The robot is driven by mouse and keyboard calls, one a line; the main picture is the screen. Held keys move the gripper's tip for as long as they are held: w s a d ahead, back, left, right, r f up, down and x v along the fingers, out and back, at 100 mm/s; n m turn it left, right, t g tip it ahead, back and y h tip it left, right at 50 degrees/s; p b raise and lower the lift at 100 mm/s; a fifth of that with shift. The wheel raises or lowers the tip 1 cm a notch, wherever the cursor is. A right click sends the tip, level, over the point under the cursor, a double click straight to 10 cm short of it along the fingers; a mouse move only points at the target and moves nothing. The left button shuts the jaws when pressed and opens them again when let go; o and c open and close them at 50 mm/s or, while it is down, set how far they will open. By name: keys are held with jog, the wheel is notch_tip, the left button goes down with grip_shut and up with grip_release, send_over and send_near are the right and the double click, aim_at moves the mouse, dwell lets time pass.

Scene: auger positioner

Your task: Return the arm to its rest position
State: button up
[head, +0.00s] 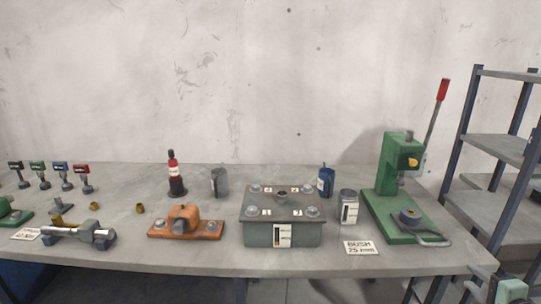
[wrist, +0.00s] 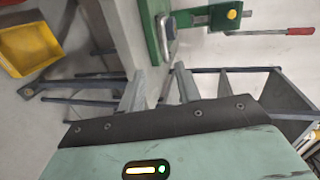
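My gripper (wrist: 160,80) shows in the wrist view as two grey fingers standing apart beyond the green hand housing. Nothing is visible between the fingers, so it is open and empty. In the head view, a pale green part of my arm (head: 512,289) shows at the lower right corner, beyond the bench's right end. The fingers cannot be made out clearly there.
The grey workbench (head: 330,262) holds a green lever press (head: 388,165), a dark battery-like box (head: 283,233), an orange fixture (head: 185,228) and small parts. A shelf rack (head: 497,140) stands right. A yellow bin (wrist: 28,48) shows in the wrist view.

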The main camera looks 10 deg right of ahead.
jog(key=w+a+n+g+y, duration=0.4)
jog(key=w+a+n, duration=0.4)
jog(key=a+n, duration=0.1)
jog(key=w+a+r+n+g+y, duration=0.1)
jog(key=w+a+r+n+g, duration=0.15)
jog(key=a+n+g, duration=0.7)
jog(key=s+a+r+n, duration=0.4)
jog(key=s+a+r, duration=0.2)
jog(key=s+a, duration=0.4)
jog(key=s+a+r+n+g+h+b, duration=0.1)
jog(key=s+a+r+n, duration=0.4)
jog(key=s+a, duration=0.6)
jog(key=a+r, duration=0.1)
jog(key=a, duration=0.2)
jog(key=shift+a+r, duration=0.15)
jog(key=shift+a, duration=0.25)
